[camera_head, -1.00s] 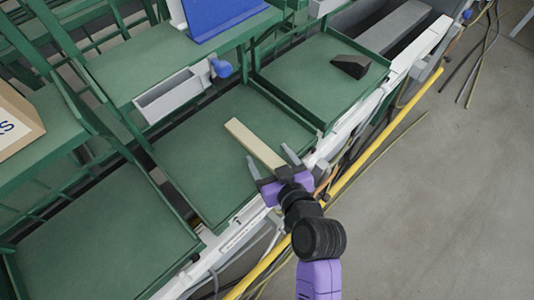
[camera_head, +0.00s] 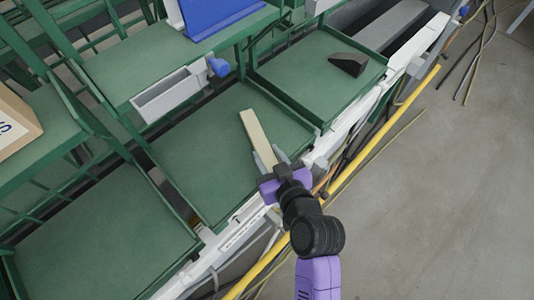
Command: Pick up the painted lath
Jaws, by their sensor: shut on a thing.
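The painted lath (camera_head: 257,137) is a long, flat, cream-coloured strip over the middle green tray, pointing away from me toward the back. My gripper (camera_head: 275,160), with grey fingers on a purple body, is at the tray's front edge. Its fingers are shut on the near end of the lath, one on each side. I cannot tell whether the lath still touches the tray floor. The lath's nearest end is partly hidden by the gripper.
The middle tray (camera_head: 200,160) is otherwise bare. The right tray (camera_head: 305,75) holds a black wedge-shaped piece (camera_head: 347,64). The left tray (camera_head: 100,245) is empty. A grey bin (camera_head: 168,95) and a blue knob (camera_head: 219,67) sit behind. A yellow pipe (camera_head: 385,135) runs along the front.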

